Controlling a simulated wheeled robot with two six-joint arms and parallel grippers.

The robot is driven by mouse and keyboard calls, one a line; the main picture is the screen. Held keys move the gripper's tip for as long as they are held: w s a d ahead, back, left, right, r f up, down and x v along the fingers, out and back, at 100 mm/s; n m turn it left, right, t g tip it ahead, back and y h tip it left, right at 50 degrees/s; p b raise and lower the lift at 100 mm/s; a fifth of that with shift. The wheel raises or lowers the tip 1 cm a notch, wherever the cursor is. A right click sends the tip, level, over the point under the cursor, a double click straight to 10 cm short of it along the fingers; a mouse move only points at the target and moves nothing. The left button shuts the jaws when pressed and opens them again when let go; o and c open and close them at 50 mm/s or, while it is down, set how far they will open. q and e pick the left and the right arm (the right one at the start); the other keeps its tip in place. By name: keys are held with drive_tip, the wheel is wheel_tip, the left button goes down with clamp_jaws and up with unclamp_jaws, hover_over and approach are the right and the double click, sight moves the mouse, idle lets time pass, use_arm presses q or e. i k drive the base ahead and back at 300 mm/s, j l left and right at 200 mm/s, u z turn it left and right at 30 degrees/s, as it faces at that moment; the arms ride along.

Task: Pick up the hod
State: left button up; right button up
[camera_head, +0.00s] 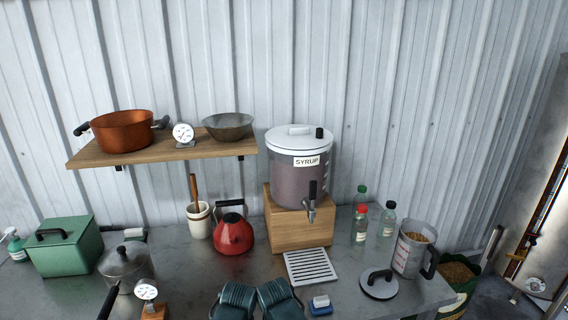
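The hod seems to be the green container (458,272) of brown pellets at the lower right, beyond the right end of the metal counter. Its upper rim and pellets show. Its left side is partly hidden by the clear pitcher and the counter edge, and its base is not clearly visible. Whether it has a raised handle cannot be told. Neither of my grippers is in view.
On the counter (195,270), a pitcher of pellets (407,257) and a round lid (379,286) stand nearest the hod. A syrup dispenser (297,180), red kettle (233,237) and two teal ribbed items (234,301) are further left. A tall panel (540,170) rises at right.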

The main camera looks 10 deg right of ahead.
sight(414, 248)
drive_tip(key=z, duration=1.25)
